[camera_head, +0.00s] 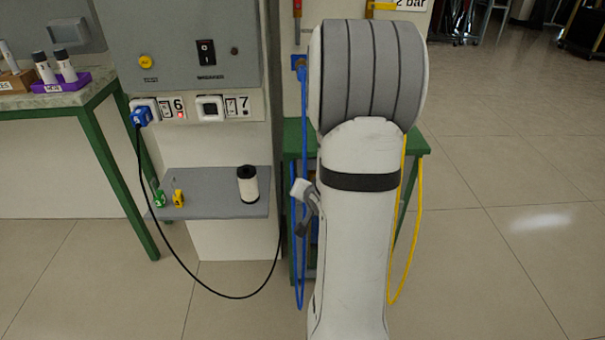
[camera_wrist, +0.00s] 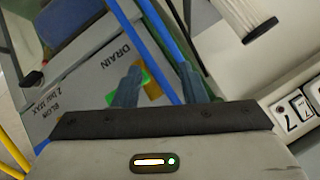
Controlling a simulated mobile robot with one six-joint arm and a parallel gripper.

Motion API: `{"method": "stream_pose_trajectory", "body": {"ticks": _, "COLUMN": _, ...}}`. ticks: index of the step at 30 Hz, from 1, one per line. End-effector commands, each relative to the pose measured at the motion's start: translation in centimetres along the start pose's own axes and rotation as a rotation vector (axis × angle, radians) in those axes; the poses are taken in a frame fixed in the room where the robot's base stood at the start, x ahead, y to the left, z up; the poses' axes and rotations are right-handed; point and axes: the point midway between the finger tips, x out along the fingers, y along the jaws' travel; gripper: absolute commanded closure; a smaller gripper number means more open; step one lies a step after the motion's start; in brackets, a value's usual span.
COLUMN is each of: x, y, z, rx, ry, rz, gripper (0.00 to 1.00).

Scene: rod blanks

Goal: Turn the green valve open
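In the wrist view a small green part (camera_wrist: 145,76) shows beyond my gripper's left finger, which covers its middle. It looks like the green valve's handle, but I cannot tell its angle. A grey surface behind it carries the word DRAIN. My gripper (camera_wrist: 160,84) is open, its two bluish fingers apart, with a blue hose (camera_wrist: 164,45) crossing the view between them. I cannot tell whether the left finger touches the green part. In the head view my arm hides the valve, and my gripper's fingertips do not show.
An orange-yellow part (camera_wrist: 153,95) shows between the fingers. In the head view a blue hose (camera_head: 304,130) and a yellow hose (camera_head: 401,220) hang beside my arm. A shelf (camera_head: 215,178) on the left holds a white cylinder (camera_head: 248,188) and green and yellow tags. Floor at right is clear.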

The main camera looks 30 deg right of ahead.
Motion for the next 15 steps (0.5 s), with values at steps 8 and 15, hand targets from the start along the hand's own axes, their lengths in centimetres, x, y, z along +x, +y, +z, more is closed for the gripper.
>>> {"method": "stream_pose_trajectory", "body": {"ticks": 8, "x": 2.2, "y": 6.5, "z": -1.4, "rx": 0.474, "ry": 0.142, "rz": -0.330, "gripper": 0.62}}
{"method": "stream_pose_trajectory", "body": {"ticks": 15, "x": 0.5, "y": 9.7, "z": -1.7, "rx": 0.776, "ry": 0.189, "rz": -0.583, "gripper": 0.62}}
